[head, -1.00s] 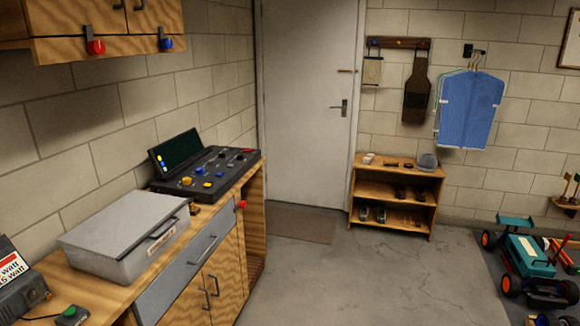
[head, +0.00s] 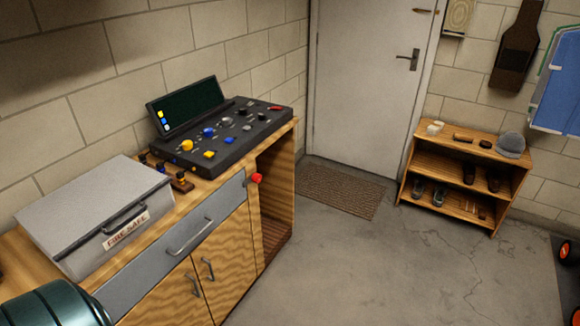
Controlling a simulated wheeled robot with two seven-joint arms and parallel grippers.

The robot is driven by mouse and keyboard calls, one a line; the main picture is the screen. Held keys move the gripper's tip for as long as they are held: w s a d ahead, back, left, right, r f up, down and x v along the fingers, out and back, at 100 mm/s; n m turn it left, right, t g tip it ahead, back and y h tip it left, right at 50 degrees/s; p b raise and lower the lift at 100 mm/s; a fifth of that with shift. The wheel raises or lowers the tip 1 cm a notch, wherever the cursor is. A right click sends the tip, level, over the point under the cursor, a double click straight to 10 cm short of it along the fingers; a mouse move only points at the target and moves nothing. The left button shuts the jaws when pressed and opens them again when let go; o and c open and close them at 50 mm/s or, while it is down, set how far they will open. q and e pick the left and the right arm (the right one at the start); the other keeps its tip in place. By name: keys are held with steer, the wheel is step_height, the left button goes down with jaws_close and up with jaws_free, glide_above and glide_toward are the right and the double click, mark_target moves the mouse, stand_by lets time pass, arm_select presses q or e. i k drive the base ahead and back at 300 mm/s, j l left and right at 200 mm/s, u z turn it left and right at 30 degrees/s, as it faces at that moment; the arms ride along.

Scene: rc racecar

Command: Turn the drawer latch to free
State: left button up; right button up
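The grey drawer (head: 175,248) is set in the front of the wooden bench, with a metal bar handle (head: 190,236) across it. It looks closed. A small red latch knob (head: 257,179) sits at the right end of the drawer front, near the bench's open side bay. Its exact turn angle is too small to tell. Neither of my grippers shows in the head view, and nothing is seen touching the latch or the handle.
A grey fire safe box (head: 100,215) and a black control panel (head: 225,135) with coloured knobs stand on the bench. Cabinet doors (head: 212,268) lie below the drawer. The concrete floor (head: 400,270) is clear up to the doormat (head: 340,190) and low shoe rack (head: 465,175).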

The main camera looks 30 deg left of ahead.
mark_target(255, 178)
steer(key=i+u, duration=0.15)
steer(key=i, duration=0.3)
steer(key=i+l+u, duration=0.15)
steer(key=i, duration=0.25)
steer(key=i+l+u, duration=0.2)
steer(key=i, duration=0.25)
steer(key=i+l+u, duration=0.1)
steer(key=i+u, duration=0.15)
steer(key=u, duration=0.15)
steer(key=i+l+u, duration=0.2)
steer(key=u, duration=0.15)
steer(key=i+l+u, duration=0.25)
steer(key=u, duration=0.15)
steer(key=i+l+u, duration=0.15)
steer(key=l+u, duration=0.2)
steer(key=i+l+u, duration=0.15)
steer(key=l+u, duration=0.45)
steer(key=l, duration=0.25)
steer(key=i, duration=0.05)
